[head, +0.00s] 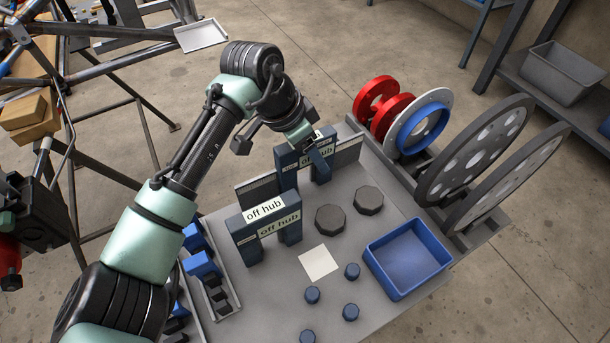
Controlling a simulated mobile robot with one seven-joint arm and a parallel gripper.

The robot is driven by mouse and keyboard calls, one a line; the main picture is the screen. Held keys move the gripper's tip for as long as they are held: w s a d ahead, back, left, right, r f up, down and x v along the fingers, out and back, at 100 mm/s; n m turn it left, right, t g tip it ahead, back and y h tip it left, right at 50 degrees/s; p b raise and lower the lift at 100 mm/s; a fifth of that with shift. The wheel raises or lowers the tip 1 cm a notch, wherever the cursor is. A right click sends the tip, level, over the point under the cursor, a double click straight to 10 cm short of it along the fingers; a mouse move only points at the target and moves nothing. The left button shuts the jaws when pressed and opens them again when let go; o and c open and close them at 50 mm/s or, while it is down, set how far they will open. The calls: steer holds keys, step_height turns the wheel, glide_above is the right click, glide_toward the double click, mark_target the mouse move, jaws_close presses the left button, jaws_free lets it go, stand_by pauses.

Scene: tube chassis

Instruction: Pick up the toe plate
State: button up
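No object is marked as the toe plate, so I cannot tell for sure which one it is. A flat pale square plate (319,262) lies on the grey bench top (335,290). A thin light plate (201,35) rests on the tube frame at the upper left. My gripper (312,146) is at the top of the rear blue "off hub" stand (289,172), apart from both plates. The arm and the stand hide its fingertips, so its opening and any contact do not show. The front "off hub" stand (265,217) is upright and clear of my gripper.
Two dark octagonal blocks (368,200), several blue round pegs (312,295) and an open blue bin (407,257) occupy the bench. Red and blue rings (422,128) and tall perforated discs (475,150) stand along the right. The tube chassis (120,75) is at the left.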

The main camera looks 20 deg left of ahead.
jaws_close()
steer(key=shift+r, duration=0.1)
stand_by(1.2)
